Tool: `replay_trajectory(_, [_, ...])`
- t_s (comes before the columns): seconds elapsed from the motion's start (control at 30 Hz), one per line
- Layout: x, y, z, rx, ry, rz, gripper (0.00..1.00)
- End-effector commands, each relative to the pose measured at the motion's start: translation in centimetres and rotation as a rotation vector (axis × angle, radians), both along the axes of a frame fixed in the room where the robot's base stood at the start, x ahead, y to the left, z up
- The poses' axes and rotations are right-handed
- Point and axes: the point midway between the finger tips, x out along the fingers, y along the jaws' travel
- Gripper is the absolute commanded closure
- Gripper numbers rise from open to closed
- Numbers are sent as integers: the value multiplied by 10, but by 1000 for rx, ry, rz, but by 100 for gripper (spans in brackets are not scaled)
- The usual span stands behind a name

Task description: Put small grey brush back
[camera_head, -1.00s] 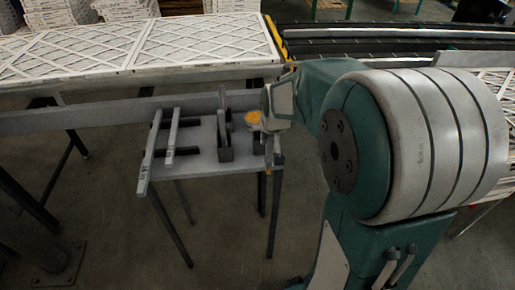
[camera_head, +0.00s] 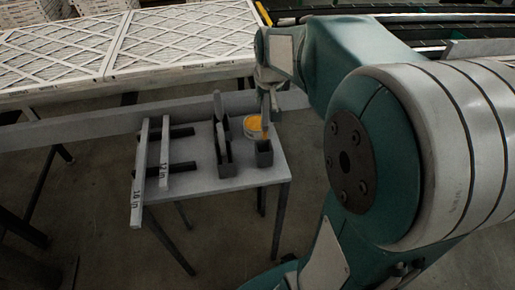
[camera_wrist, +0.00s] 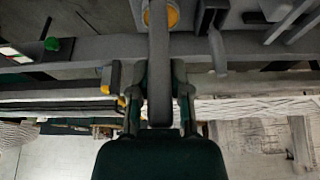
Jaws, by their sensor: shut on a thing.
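The small grey brush (camera_wrist: 159,65) is held between the two fingers of my gripper (camera_wrist: 159,95), which is shut on it in the wrist view. In the head view my gripper (camera_head: 268,88) is at the table's right side, partly hidden by my own arm links. The brush (camera_head: 265,108) hangs upright above a small dark holder (camera_head: 264,154). I cannot tell whether its lower end is inside the holder. A second dark holder (camera_head: 226,165) to the left has a grey upright piece (camera_head: 220,125) in it.
A yellow-and-white roll (camera_head: 251,127) sits close beside the brush. Two grey bars (camera_head: 139,175) marked in inches lie at the left of the small grey table (camera_head: 205,187). A rail and large white filters (camera_head: 180,40) stand behind.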

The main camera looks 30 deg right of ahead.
Motion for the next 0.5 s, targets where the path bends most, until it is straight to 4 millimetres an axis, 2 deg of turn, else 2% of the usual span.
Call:
replay_trajectory(0.3, [-1, 1, -53, 0, 5, 1, 100])
replay_trajectory(0.5, [-1, 1, -74, 0, 4, 1, 100])
